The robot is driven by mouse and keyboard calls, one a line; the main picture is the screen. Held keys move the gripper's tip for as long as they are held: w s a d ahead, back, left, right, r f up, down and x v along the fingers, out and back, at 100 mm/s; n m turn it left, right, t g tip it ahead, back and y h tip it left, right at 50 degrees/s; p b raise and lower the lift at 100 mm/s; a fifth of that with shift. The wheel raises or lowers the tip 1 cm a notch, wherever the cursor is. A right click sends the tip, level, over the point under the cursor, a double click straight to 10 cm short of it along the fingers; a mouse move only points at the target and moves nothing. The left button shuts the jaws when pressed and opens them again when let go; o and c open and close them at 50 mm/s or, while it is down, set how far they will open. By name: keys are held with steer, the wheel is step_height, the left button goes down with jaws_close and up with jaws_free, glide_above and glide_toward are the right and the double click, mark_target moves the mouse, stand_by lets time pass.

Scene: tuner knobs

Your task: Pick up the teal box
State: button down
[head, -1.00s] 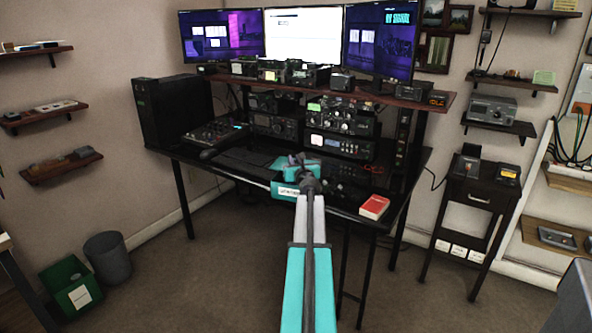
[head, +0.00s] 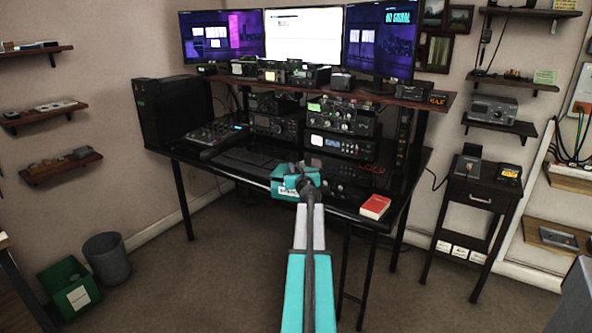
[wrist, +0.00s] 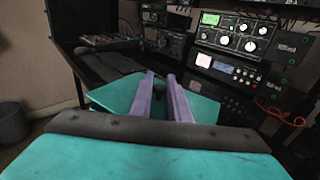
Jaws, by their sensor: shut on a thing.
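In the wrist view, my gripper (wrist: 161,78) reaches forward with two pale purple fingers set close together. The teal box (wrist: 120,96) shows as a flat teal surface around and under the fingers, sticking out on both sides of them. My gripper is shut on it. The wide teal and dark band at the bottom of that view is my own wrist.
A black desk (head: 235,172) carries radios (head: 342,118) and a keyboard (head: 245,160) behind my gripper. A red book (head: 374,207) lies at the front right of the desk. A raised shelf (head: 400,99) holds more devices and stands under three monitors (head: 304,35).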

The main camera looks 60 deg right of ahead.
steer(key=shift+f+b, duration=0.55)
steer(key=shift+f, duration=0.05)
steer(key=c, duration=1.7)
jaws_free()
steer(key=shift+o, duration=0.2)
steer(key=shift+r, duration=0.1)
steer(key=shift+r+p, duration=0.65)
steer(key=shift+p, duration=0.1)
steer(key=shift+s+a+f, duration=0.15)
steer(key=shift+s+a, duration=0.1)
steer(key=shift+a, duration=0.05)
steer(key=v, duration=1.1)
steer(key=shift+s, duration=0.15)
